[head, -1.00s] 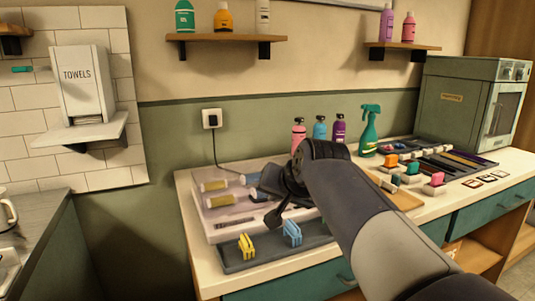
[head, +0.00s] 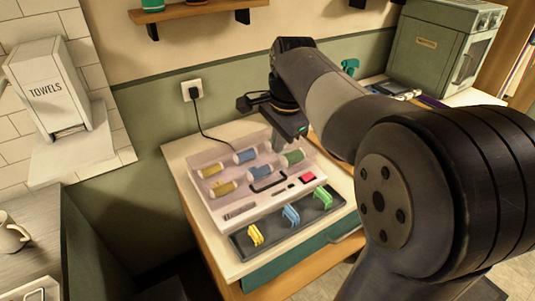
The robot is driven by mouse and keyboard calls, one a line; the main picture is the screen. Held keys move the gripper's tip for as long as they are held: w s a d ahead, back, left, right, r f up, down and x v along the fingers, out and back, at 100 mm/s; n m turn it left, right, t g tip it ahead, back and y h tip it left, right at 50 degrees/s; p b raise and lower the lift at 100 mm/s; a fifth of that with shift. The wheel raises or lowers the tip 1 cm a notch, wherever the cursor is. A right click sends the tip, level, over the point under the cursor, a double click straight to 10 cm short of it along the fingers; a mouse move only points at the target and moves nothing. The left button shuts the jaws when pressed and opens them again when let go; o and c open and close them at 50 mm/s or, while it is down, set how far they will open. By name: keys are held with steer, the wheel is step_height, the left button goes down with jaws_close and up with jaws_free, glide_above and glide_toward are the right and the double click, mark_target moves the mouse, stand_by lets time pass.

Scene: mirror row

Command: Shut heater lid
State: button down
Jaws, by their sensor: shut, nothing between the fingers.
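The heater (head: 240,213) is a pale pinkish box on the counter, with blue, yellow and green rollers showing in its upper part. A see-through pinkish lid (head: 205,160) seems to lie over or behind the rollers; its exact angle is hard to tell. A black handle (head: 268,183) shows in front of the rollers, and a red switch (head: 309,178) is at the front right. My gripper (head: 279,147) is shut and empty, pointing down at the back right of the heater, close to the green roller. I cannot tell whether it touches the lid.
A dark tray (head: 268,236) with yellow, blue and green clips lies along the heater's front. A black cord runs to a wall socket (head: 192,90) behind. A towel dispenser (head: 48,85) is at left, a green oven-like cabinet (head: 435,48) at back right.

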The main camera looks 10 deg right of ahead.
mark_target(272, 186)
steer(key=f, duration=0.4)
steer(key=w+f, duration=0.1)
steer(key=f, duration=0.3)
steer(key=w+f, duration=0.1)
steer(key=f, duration=0.4)
steer(key=shift+a, duration=0.3)
